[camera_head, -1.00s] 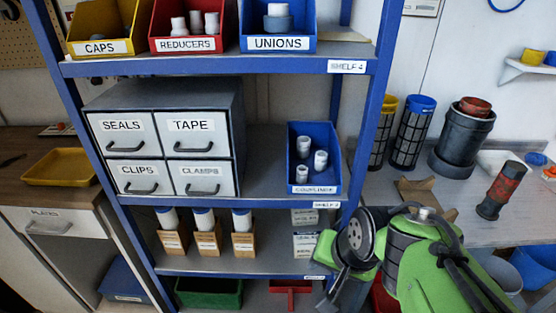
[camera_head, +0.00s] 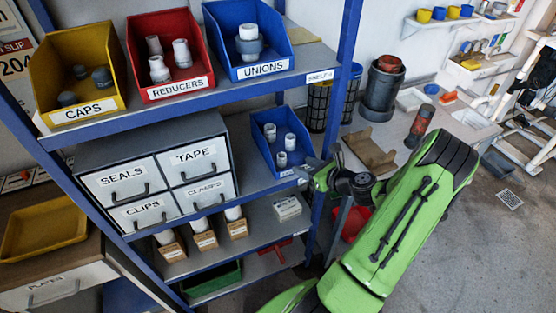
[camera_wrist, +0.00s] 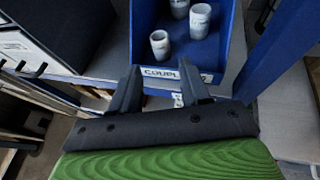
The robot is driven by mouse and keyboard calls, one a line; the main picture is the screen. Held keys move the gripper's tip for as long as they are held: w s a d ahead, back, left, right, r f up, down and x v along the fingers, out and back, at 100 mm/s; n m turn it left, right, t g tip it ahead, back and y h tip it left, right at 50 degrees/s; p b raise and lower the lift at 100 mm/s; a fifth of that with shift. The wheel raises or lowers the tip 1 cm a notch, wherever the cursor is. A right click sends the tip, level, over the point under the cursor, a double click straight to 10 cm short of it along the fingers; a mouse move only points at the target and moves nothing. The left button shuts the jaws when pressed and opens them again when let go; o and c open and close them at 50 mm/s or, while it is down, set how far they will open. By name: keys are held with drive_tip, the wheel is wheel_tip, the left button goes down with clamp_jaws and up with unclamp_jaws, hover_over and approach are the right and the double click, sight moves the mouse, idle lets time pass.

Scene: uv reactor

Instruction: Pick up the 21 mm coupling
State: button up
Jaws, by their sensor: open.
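Several white-grey couplings stand in the blue couplings bin (camera_head: 262,155) on the middle shelf. In the head view they are one at the back left (camera_head: 270,132), one at the right (camera_head: 290,141) and one at the front (camera_head: 282,159). The wrist view shows the front coupling (camera_wrist: 160,44) and a taller one (camera_wrist: 199,21) behind it to the right, both upright. I cannot tell which is 21 mm. My gripper (camera_wrist: 158,82) is open and empty, just in front of the bin's labelled front edge. In the head view my gripper (camera_head: 312,170) is beside the bin's front right corner, partly hidden by my arm.
The blue shelf post (camera_head: 335,110) stands close to the right of the bin. The drawer cabinet (camera_head: 165,170) is to its left. The upper shelf (camera_head: 190,105) with the caps, reducers and unions bins hangs above. A workbench (camera_head: 390,135) is at the right.

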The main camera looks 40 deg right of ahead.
sight(285, 159)
drive_tip(key=x, duration=1)
drive_tip(key=shift+w+f, duration=0.25)
drive_tip(key=shift+w, duration=0.1)
drive_tip(key=shift+s, duration=0.1)
drive_tip(key=shift+c, duration=0.3)
drive_tip(key=c, duration=0.7)
